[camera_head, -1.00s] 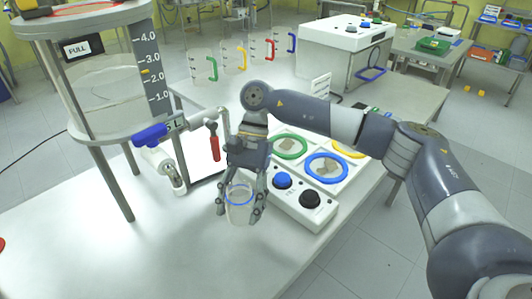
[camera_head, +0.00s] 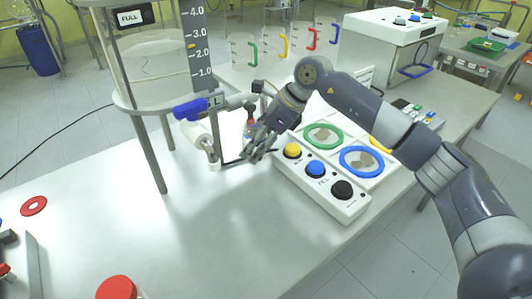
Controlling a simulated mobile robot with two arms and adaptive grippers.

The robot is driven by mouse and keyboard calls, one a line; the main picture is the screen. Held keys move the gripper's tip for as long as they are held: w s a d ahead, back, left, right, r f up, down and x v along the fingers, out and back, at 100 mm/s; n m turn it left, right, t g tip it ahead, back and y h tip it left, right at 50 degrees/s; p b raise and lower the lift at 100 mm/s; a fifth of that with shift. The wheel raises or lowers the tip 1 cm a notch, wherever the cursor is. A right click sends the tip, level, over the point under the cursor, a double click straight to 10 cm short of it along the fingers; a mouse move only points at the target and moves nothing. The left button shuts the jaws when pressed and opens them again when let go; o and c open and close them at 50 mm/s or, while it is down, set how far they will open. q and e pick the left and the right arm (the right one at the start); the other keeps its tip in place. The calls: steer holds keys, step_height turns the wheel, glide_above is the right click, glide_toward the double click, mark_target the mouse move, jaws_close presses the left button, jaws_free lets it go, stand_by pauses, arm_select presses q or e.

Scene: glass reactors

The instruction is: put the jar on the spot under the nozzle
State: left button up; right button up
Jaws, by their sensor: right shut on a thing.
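My right gripper (camera_head: 254,152) is beside the button box, close to the right of the nozzle (camera_head: 210,148) below the blue-handled valve (camera_head: 198,106). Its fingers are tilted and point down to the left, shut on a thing. The clear glass jar with a blue band, seen in this gripper a second ago, cannot be made out clearly now against the bright table and the fingers. I cannot make out the spot under the nozzle. My left gripper is not in view.
A glass tank (camera_head: 150,60) on metal legs stands at the left. A red-capped container (camera_head: 117,287) and a red ring (camera_head: 34,206) are at the near left.

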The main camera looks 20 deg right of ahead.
mark_target(256, 170)
steer(key=shift+f+p, duration=0.3)
steer(key=shift+f, duration=2.45)
steer(key=o, duration=1.1)
steer(key=shift+f, duration=0.1)
